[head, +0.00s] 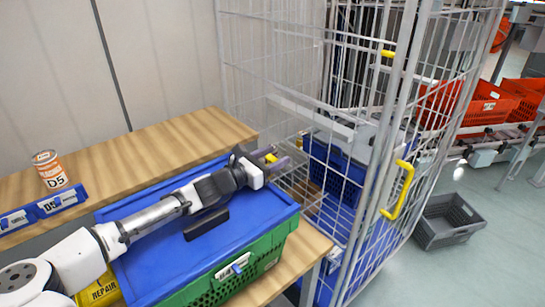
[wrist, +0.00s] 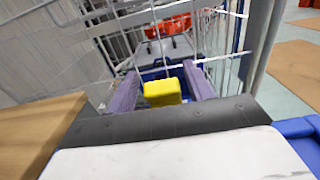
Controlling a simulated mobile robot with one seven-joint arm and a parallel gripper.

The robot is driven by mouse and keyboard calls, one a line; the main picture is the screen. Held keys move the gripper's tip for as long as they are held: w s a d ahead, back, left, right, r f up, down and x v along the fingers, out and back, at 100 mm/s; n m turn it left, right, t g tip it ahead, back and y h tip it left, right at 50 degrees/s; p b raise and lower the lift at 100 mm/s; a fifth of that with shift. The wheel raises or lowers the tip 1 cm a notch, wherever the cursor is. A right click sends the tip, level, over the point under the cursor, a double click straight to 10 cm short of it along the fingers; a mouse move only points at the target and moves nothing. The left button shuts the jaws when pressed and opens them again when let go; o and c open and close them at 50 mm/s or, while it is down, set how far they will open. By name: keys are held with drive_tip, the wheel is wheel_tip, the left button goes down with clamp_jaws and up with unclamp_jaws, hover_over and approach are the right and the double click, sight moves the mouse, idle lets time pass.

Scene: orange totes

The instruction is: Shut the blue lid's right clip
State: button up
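The blue lid (head: 255,205) lies flat on a green tote (head: 275,245) on the wooden table. My arm reaches across the lid from the lower left. A small blue piece (head: 240,265) sits on the tote's near right wall, by a white label; I cannot tell whether it is a clip. My gripper (head: 271,160) is past the lid's far right edge. In the wrist view its two purple fingers (wrist: 163,92) are apart.
A wire cage (head: 345,130) with a yellow handle (head: 399,190) and blue crates stands just right of the table. A grey crate (head: 447,220) lies on the floor. Red crates (head: 480,103) are behind.

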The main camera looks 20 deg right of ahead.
drive_tip(key=c, duration=0.8)
